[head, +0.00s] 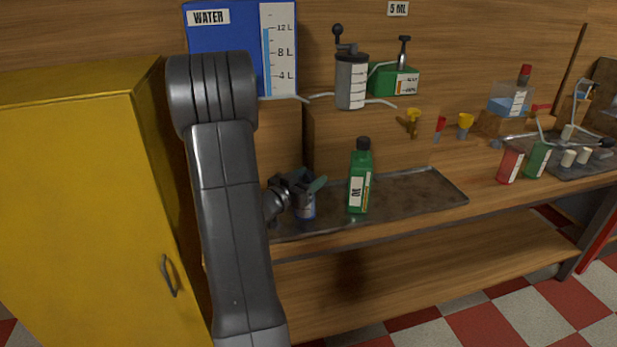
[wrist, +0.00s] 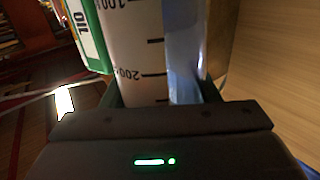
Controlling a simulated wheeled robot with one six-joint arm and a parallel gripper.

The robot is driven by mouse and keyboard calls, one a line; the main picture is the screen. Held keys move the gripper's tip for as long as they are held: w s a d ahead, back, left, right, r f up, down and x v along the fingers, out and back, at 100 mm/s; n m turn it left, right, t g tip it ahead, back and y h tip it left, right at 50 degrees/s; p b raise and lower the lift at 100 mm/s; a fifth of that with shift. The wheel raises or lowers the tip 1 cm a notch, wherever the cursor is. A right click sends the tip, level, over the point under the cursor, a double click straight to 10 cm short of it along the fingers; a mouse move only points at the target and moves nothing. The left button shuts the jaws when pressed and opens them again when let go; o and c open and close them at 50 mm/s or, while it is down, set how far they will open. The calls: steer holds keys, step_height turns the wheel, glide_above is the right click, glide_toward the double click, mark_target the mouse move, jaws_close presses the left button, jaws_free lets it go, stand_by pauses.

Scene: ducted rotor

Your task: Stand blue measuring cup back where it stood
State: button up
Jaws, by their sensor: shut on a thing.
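The blue measuring cup (head: 306,210) is small and partly hidden by my gripper (head: 308,186) in the head view. It is at the left part of the dark metal tray (head: 420,190), left of the green oil bottle (head: 358,190). My gripper is shut on the cup. In the wrist view the cup (wrist: 135,45) fills the space between the fingers, showing a white scale with 100 and 200 marks and a blue band. I cannot tell whether its base touches the tray.
The oil bottle's label (wrist: 88,35) shows close beside the cup in the wrist view. A yellow cabinet (head: 85,190) stands left of my arm. A blue water tank (head: 225,55) and grey crank canister (head: 351,82) stand behind. The tray's right part is clear.

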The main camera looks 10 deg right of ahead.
steer(key=shift+f+b, duration=0.45)
steer(key=shift+f, duration=0.1)
stand_by(0.4)
steer(key=o, duration=1.5)
step_height(320, 180, up, 10)
steer(key=shift+p, duration=0.8)
steer(key=shift+f+b, duration=0.45)
steer(key=shift+f, duration=4.15)
steer(key=shift+f, duration=0.15)
